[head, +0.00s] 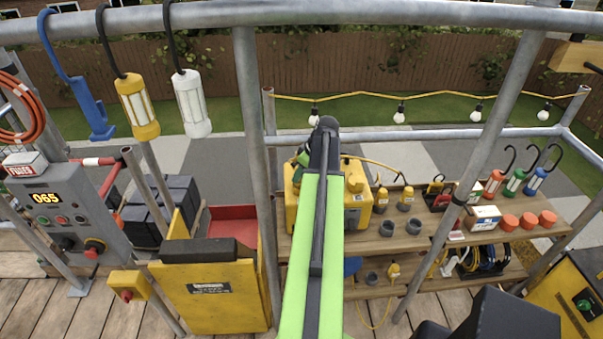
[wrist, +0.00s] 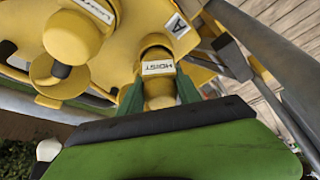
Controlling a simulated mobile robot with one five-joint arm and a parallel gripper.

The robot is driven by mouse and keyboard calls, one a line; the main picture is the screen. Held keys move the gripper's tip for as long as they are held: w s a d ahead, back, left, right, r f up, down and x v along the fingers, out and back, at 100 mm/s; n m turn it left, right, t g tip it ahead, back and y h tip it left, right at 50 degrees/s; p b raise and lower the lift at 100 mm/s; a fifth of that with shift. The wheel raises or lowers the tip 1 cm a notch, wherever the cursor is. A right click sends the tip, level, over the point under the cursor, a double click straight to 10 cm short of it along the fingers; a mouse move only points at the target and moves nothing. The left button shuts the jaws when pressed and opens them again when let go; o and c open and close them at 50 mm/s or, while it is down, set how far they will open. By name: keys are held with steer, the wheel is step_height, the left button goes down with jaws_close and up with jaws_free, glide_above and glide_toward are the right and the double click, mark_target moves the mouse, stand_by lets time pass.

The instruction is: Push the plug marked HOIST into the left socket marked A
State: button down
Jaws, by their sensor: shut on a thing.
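The yellow plug with the white HOIST label (wrist: 158,68) is between the green fingers of my gripper (wrist: 160,84) in the wrist view. My gripper is shut on it. The plug's far end points at the yellow power box, close under the white tag marked A (wrist: 178,25). Whether its end is inside a socket is hidden. Another yellow plug with a partly readable label (wrist: 95,12) sits to its left. In the head view the yellow power box (head: 357,218) stands on the bench, partly behind my arm, and the held plug is hidden.
A round yellow fitting with a dark hole (wrist: 60,70) is at the left of the wrist view. The wooden bench (head: 425,235) carries grey cups (head: 387,229), other yellow plugs (head: 405,199) and several lamps. A scaffold post (head: 258,170) stands just left of my arm.

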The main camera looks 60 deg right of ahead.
steer(key=shift+f+b, duration=0.65)
steer(key=c, duration=1.1)
jaws_free()
steer(key=p+v, duration=1)
steer(key=v, duration=0.1)
